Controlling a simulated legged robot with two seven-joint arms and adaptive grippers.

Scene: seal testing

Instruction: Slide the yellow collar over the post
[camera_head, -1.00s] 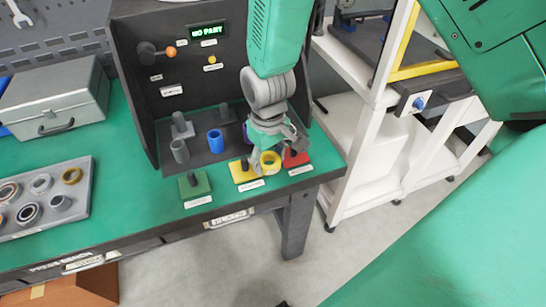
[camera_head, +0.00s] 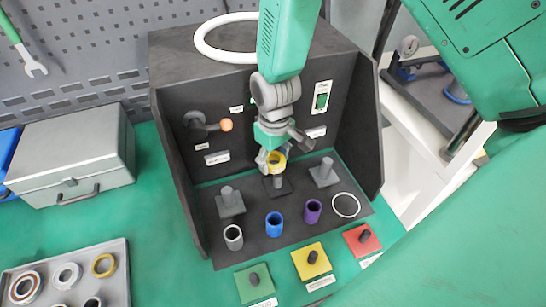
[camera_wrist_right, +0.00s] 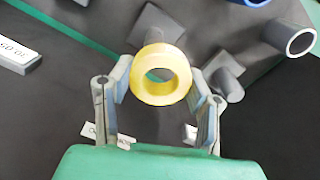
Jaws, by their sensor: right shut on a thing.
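The yellow collar (camera_head: 279,159) is in my right gripper (camera_head: 270,163), inside the dark test booth. The wrist view shows the collar (camera_wrist_right: 160,98) between the two fingertips of the gripper (camera_wrist_right: 159,88), its hole facing the camera. A grey post (camera_head: 277,184) on a dark square base stands just below the collar in the head view; I cannot tell whether its tip is inside the hole. Other grey posts stand left (camera_head: 229,198) and right (camera_head: 324,172) of it. My left gripper is not in view.
Grey (camera_head: 233,239), blue (camera_head: 273,226) and purple (camera_head: 312,212) sleeves and a white ring (camera_head: 346,205) lie in front of the posts. Green (camera_head: 250,288), yellow (camera_head: 305,268) and red (camera_head: 356,248) pads are at the front. The booth's side walls (camera_head: 180,185) flank the arm.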

